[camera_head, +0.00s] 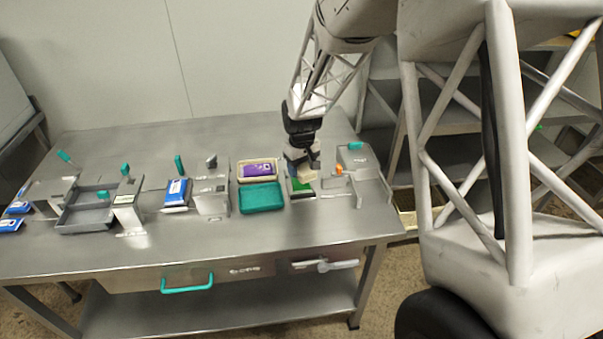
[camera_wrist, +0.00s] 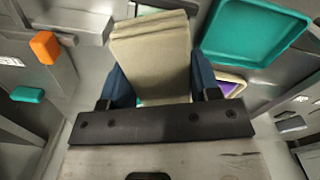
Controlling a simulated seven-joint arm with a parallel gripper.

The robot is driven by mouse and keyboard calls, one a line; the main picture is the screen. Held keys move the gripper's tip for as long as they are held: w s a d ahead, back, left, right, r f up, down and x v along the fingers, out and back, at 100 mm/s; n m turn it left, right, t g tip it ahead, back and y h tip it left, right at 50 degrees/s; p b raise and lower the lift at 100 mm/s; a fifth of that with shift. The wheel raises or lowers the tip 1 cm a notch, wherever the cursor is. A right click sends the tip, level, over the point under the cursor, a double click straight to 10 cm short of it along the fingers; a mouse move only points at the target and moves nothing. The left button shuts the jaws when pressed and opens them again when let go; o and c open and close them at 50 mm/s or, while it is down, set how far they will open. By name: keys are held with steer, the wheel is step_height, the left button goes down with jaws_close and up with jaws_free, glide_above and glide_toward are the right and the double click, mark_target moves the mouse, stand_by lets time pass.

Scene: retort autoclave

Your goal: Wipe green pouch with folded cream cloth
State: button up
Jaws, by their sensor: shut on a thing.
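My gripper (camera_head: 301,160) is over the right part of the steel table, pointing down. In the wrist view its two blue fingers (camera_wrist: 160,88) are shut on the folded cream cloth (camera_wrist: 152,50), one on each side. The cloth also shows as a pale block in the head view (camera_head: 306,175). The green pouch (camera_head: 301,186) lies flat just below and in front of the cloth, partly hidden by it and the gripper. I cannot tell whether the cloth touches the pouch.
A teal tray (camera_head: 260,210) and a cream tray (camera_head: 243,180) with a purple pouch (camera_head: 258,170) lie to the left. A metal fixture with an orange part (camera_head: 339,170) and teal handle (camera_head: 356,145) stands close on the right. Further left are a blue pouch (camera_head: 176,192) and a grey tray (camera_head: 85,228).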

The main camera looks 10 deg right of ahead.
steer(key=shift+r, duration=1.55)
